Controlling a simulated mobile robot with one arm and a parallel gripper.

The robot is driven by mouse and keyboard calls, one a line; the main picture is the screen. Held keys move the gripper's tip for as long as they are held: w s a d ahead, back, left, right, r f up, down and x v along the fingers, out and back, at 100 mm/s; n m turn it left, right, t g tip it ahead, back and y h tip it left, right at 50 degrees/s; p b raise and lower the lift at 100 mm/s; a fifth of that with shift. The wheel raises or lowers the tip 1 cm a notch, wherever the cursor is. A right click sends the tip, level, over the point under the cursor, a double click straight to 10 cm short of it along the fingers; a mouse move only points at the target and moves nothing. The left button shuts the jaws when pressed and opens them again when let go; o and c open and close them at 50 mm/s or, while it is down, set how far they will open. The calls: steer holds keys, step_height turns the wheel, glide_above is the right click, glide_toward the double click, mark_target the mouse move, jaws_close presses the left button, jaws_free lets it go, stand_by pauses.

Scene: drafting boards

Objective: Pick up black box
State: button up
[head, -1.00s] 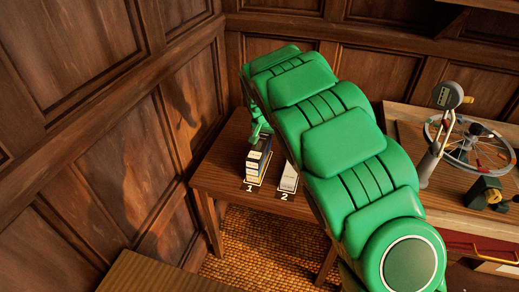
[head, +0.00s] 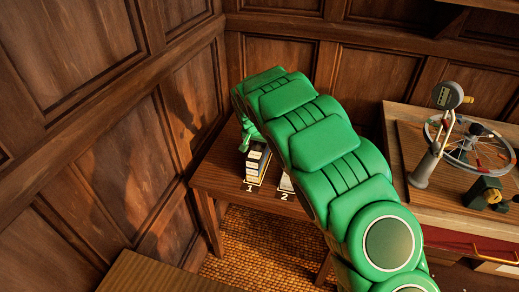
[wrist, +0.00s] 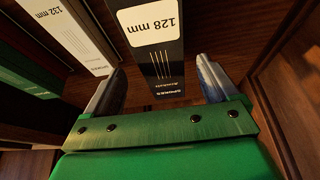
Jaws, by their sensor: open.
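The black box (wrist: 158,62) has a white top label reading "128 mm" and stands between the two fingers of my gripper (wrist: 161,80) in the wrist view. The fingers are apart, one on each side of it, and I see no clear contact. In the head view a dark box with white labels (head: 256,160) stands on the table by the number 1. My green gripper (head: 246,137) is at its far left there, partly hidden by my arm.
A white box marked "132 mm" (wrist: 68,32) stands left of the black one; it shows by number 2 in the head view (head: 286,183), partly hidden by my arm. A wood-panelled wall (head: 120,130) is left of the table (head: 215,180). A wheel instrument (head: 462,140) stands right.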

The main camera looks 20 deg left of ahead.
mark_target(259, 145)
steer(key=shift+x, duration=2.05)
steer(key=shift+w, duration=0.15)
steer(key=c, duration=1.2)
steer(key=shift+r, duration=0.15)
